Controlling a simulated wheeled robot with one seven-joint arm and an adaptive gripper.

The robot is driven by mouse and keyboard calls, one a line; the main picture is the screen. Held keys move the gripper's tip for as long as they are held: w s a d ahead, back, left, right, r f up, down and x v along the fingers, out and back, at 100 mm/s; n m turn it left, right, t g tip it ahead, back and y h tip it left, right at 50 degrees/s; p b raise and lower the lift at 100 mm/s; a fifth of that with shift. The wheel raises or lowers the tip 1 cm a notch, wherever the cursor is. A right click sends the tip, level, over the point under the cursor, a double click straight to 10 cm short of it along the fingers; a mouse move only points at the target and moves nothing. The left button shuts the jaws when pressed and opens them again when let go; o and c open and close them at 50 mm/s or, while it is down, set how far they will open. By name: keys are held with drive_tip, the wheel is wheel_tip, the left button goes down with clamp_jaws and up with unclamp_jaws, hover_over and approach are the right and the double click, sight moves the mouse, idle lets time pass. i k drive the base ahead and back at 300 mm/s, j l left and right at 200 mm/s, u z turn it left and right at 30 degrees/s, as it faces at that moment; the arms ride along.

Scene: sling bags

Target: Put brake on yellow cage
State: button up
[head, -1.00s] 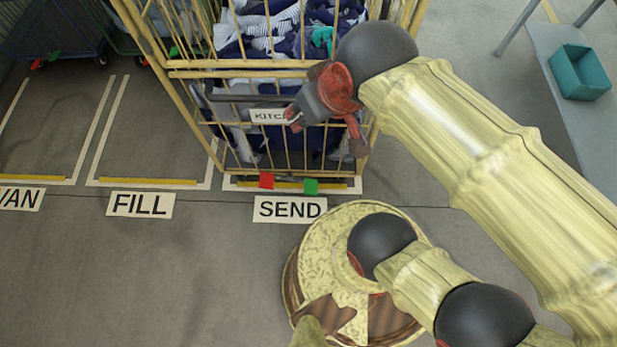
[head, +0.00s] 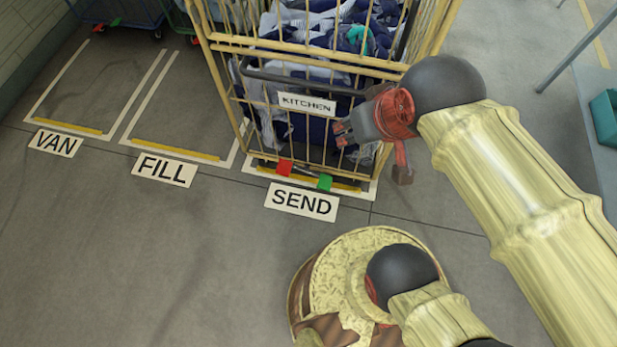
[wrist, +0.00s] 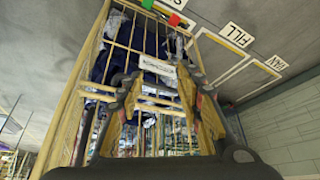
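The yellow cage (head: 238,110) stands in the bay marked SEND, filled with dark blue and white cloth, with a KITCHEN label (head: 307,104) on its front. My gripper (head: 341,134) is in front of the cage's right front side, above the pedals. In the wrist view its two fingers (wrist: 160,95) are spread apart with nothing between them, facing the cage front.
The SEND sign (head: 302,202) lies on the floor before the cage. The FILL bay (head: 180,120) and VAN bay (head: 85,95) to the left are empty. Other cages stand behind at the top left. A teal bin (head: 606,117) is at the right edge. The floor in front is clear.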

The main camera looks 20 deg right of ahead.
sight(284, 167)
drive_tip(key=j, duration=1.7)
